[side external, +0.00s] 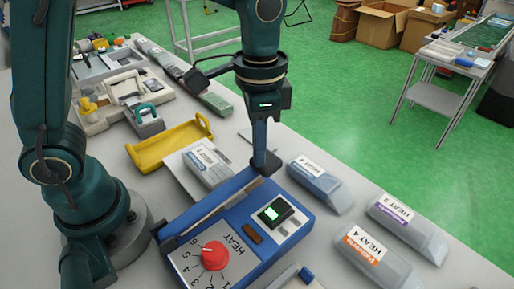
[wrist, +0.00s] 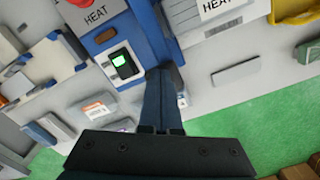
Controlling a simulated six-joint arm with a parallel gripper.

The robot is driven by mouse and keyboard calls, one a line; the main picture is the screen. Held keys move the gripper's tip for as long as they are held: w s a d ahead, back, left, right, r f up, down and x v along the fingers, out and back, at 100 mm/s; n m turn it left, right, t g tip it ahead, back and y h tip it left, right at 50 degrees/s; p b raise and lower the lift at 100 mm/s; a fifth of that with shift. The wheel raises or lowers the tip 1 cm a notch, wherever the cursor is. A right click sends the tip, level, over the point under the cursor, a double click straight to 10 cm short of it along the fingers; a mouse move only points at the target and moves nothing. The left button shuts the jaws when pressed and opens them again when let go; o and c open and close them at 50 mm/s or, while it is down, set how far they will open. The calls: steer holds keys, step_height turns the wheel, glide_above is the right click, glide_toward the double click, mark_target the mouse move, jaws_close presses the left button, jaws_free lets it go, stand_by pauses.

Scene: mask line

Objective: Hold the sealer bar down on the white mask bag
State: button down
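The blue heat sealer (side external: 240,235) stands on the table with a red dial (side external: 215,256) and a lit green display. Its long sealer bar (side external: 215,200) lies low along the edge beside the white mask bag. The white mask bag (side external: 207,163) lies flat on a pale plate, its end against the sealer; it also shows at the top of the wrist view (wrist: 207,22). My gripper (side external: 265,158) points down with its fingers together, its tips at the dark handle (side external: 268,166) on the bar's far end. The fingers hide the exact contact.
Bags with blue (side external: 320,184), purple (side external: 408,226) and orange (side external: 376,256) labels lie right of the sealer. A yellow tray (side external: 170,145) and other devices stand farther back. A grey cart (side external: 445,85) and cardboard boxes (side external: 385,22) stand across the green floor.

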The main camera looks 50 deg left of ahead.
step_height(320, 180, up, 7)
steer(key=s, duration=0.1)
stand_by(0.7)
steer(key=shift+r, duration=2.5)
steer(key=s+a+r+n+t, duration=0.1)
steer(key=s+a+n+t, duration=0.1)
steer(key=s+a, duration=0.3)
steer(key=s+a+f+n+t, duration=0.2)
steer(key=s+f+n+t, duration=0.1)
steer(key=f, duration=0.5)
steer(key=shift+s+a+f+n+t, duration=0.15)
steer(key=shift+n+t, duration=0.15)
steer(key=shift+n, duration=0.2)
